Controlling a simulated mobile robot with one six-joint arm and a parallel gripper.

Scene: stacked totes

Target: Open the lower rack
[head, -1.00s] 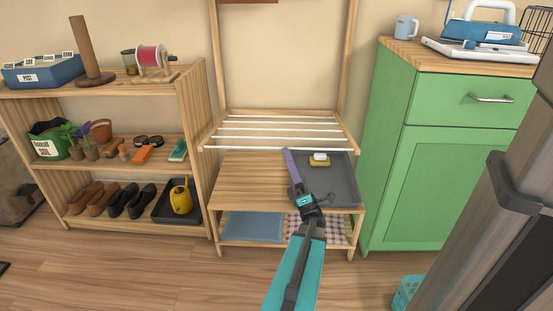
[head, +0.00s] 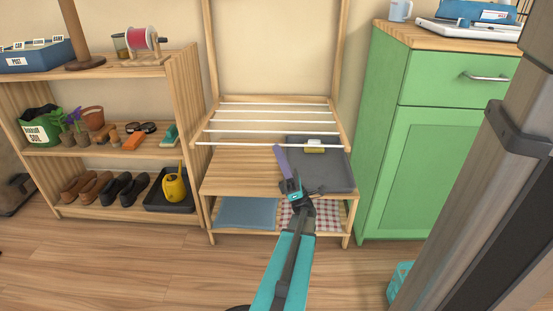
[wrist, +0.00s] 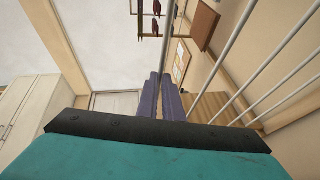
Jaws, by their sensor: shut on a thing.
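The lower rack (head: 230,121) is a wooden frame with several white rods, hinged on a tall wooden stand. It slopes out from the wall above the bench top. My gripper (head: 280,150) has purple fingers and reaches up to the rack's front rod (head: 235,144) near its middle. The fingers are shut on this rod, though the contact is small and partly hidden. In the wrist view, the fingers (wrist: 161,98) lie close together, and the rack's white rods (wrist: 275,62) run along the right side.
A shoe shelf (head: 185,95) stands left, a green cabinet (head: 405,150) right. Open floor (head: 160,265) lies in front at left.

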